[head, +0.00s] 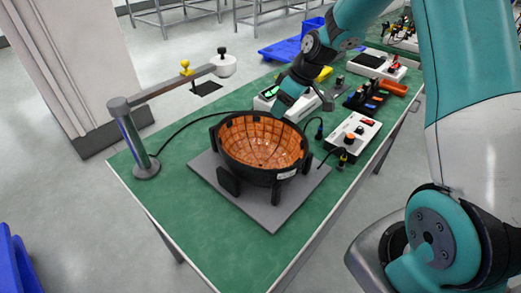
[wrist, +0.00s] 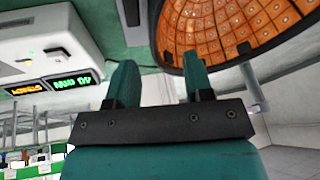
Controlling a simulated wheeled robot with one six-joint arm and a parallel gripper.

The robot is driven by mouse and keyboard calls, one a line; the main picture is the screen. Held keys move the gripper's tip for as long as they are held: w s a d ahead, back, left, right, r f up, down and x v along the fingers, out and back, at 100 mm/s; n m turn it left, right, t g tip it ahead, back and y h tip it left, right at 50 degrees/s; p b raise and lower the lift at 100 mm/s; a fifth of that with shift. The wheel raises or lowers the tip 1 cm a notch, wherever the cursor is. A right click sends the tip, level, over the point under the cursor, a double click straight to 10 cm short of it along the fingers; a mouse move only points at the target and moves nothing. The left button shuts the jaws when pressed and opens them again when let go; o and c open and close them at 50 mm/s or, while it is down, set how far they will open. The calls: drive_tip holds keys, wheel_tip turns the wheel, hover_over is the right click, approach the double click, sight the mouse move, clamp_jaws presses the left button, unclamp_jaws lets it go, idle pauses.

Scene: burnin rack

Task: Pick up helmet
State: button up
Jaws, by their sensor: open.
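The helmet (head: 262,147) is a black bowl with an orange gridded lining, open side up, on a grey plate (head: 270,215) on the green table. In the wrist view its lining (wrist: 240,30) and dark rim fill the upper right. My gripper (head: 281,106) reaches down at the helmet's far right rim in the head view. In the wrist view my gripper (wrist: 161,80) shows two teal fingers spread apart with nothing between them. The fingertips look near the rim, but I cannot tell whether they touch it.
A white box (head: 357,131) with a red knob stands right of the helmet. A white unit with lit displays (wrist: 45,85) is close by on the wrist view's left. A grey post (head: 135,140) with a jointed arm stands at the left. Dark cables lie around the helmet.

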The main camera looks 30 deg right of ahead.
sight(275, 121)
drive_tip(key=x, duration=0.3)
drive_tip(key=p+x, duration=0.1)
drive_tip(key=x, duration=0.1)
drive_tip(key=shift+d+f, duration=0.15)
drive_tip(key=shift+f, duration=0.25)
drive_tip(key=shift+c, duration=0.4)
